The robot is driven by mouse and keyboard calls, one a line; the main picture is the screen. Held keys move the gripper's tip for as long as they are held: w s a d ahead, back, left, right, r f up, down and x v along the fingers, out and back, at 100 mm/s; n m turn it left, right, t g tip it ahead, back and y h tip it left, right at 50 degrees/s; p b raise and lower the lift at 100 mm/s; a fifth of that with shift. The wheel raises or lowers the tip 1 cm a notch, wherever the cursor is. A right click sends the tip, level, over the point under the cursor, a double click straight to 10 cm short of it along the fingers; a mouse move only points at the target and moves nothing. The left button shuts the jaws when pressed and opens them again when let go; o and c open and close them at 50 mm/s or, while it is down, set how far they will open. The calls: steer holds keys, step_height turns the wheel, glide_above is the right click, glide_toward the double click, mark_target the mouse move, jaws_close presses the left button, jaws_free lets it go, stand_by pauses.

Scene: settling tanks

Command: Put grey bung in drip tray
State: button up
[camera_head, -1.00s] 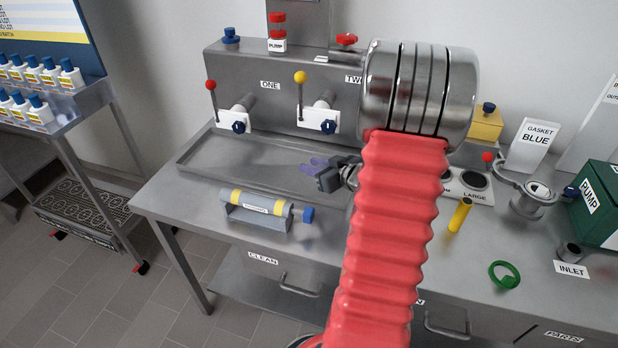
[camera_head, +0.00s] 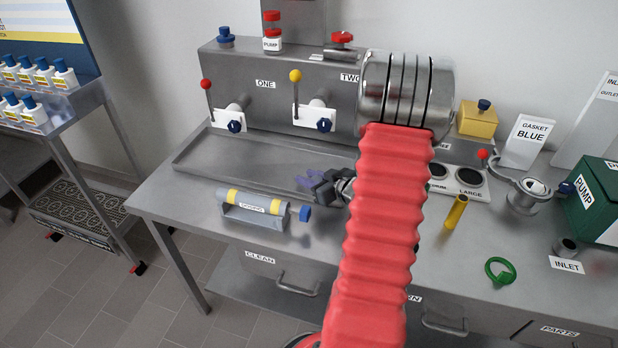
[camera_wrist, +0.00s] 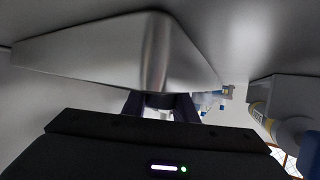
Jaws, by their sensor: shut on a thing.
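My gripper (camera_head: 304,183) has dark purple fingers and is at the front right part of the drip tray (camera_head: 235,155), a long shallow grey tray on the bench. In the wrist view my gripper (camera_wrist: 160,106) is shut on a small grey thing, the grey bung (camera_wrist: 160,100), of which only a little shows between the fingers. The bung cannot be made out in the head view. Whether it touches the tray cannot be told. My red-sleeved arm hides the tray's right end.
A grey cylinder with yellow bands (camera_head: 252,203) lies in a holder in front of the tray. Two valve levers stand behind the tray, one with a red ball (camera_head: 206,84), one yellow (camera_head: 295,76). A yellow cylinder (camera_head: 456,212) and a green ring (camera_head: 500,271) are at right.

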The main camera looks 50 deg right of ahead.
steer(key=o, duration=1.1)
steer(key=shift+f, duration=0.1)
steer(key=shift+c, duration=0.2)
steer(key=v, duration=1.2)
